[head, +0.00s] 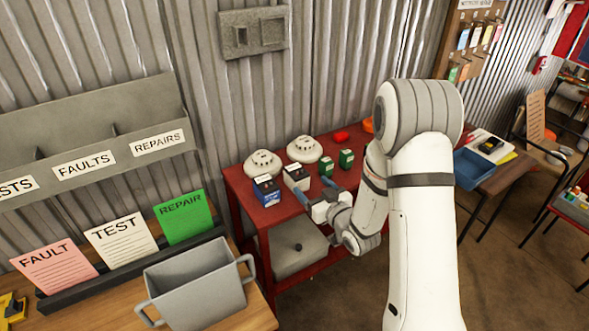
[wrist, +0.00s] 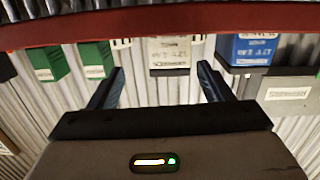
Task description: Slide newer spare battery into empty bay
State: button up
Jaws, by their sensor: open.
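Two block batteries stand at the front of the red table: a blue one (head: 266,189) and a pale grey-white one (head: 297,178). Their labels are too small to read, so I cannot tell which is newer. My gripper (head: 314,191) is open and empty just in front of the pale battery. In the wrist view the pale battery (wrist: 170,55) shows between and beyond the open fingers (wrist: 160,75), apparently untouched. The blue battery (wrist: 247,50) is to its right there. A grey wall panel (head: 229,42) has two recesses; I cannot tell whether either is the empty bay.
Two white round detectors (head: 262,163) stand behind the batteries. Two small green boxes (head: 327,167) stand right of them on the red table (head: 240,190). A grey bin (head: 195,290) sits on the wooden desk at the left. A corrugated wall (head: 330,70) closes the back.

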aim_at(290, 165)
jog(key=shift+s+a+r+y, duration=0.2)
jog(key=shift+a+y, duration=0.25)
jog(key=shift+y, duration=0.05)
jog(key=shift+w+a+r+t+p, duration=0.1)
jog(key=shift+w+a+t+p, duration=0.2)
jog(key=shift+p, duration=0.1)
jog(key=p+x, duration=0.3)
jog(key=x, duration=0.3)
jog(key=shift+r, duration=0.15)
jog(key=shift+w+a, duration=0.25)
jog(key=shift+w, duration=0.1)
jog(key=c, duration=1.5)
grip_shut()
jog(key=shift+r, duration=0.1)
